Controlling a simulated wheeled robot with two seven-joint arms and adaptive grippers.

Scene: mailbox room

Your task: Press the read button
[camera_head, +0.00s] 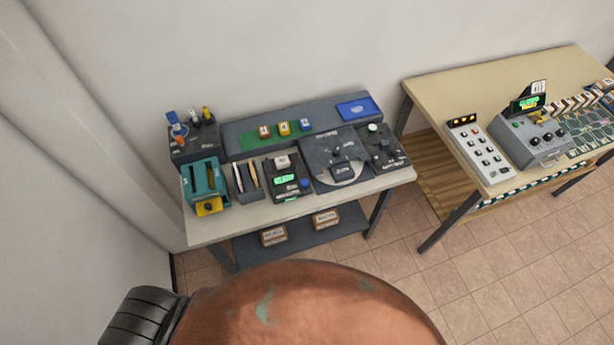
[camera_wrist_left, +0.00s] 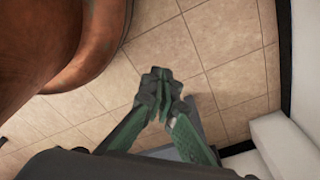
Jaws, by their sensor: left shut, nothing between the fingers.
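A dark device with a lit green display (camera_head: 285,179) stands on the left table, with a blue round button (camera_head: 305,183) at its right side. A flat dark panel (camera_head: 330,152) with a pale dial and a box with a green-white button (camera_head: 373,127) stand to its right. The labels are too small to read, so I cannot tell which button is the read button. My left gripper (camera_wrist_left: 163,82) is shut and empty, over the tiled floor in the left wrist view, away from any button. No gripper shows in the head view, and my right gripper is not in view.
The left table (camera_head: 222,228) also bears a teal machine (camera_head: 203,180) and a raised back shelf with small blocks (camera_head: 284,128). Two boxes lie on its lower shelf (camera_head: 300,237). A second table (camera_head: 440,95) at right holds a keypad (camera_head: 482,150) and a control box (camera_head: 530,140).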

